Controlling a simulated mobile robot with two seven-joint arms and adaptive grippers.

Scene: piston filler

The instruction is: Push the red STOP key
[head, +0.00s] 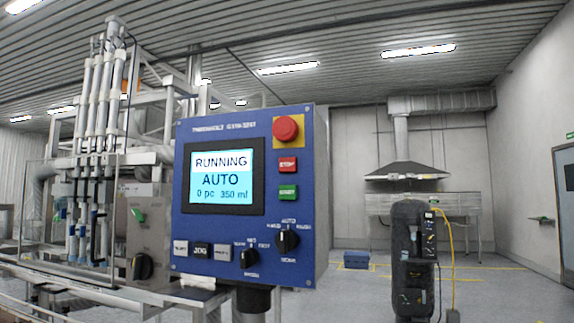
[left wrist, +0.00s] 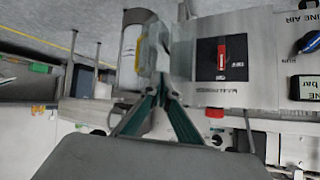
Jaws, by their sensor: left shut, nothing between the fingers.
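The panel's screen (head: 222,177) reads RUNNING, AUTO, 0 pc, 350 ml. My left gripper (left wrist: 164,86) shows only in the left wrist view, shut and empty, its teal fingers meeting near a grey metal box. The STOP key cannot be made out in that view. My right gripper is in neither view.
Black selector knobs (head: 288,240) and several lower keys share the panel. A grey box with a red rotary switch (left wrist: 222,55) and a display marked bar (left wrist: 306,88) are near my left gripper. A dark tank (head: 413,255) stands right of the panel.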

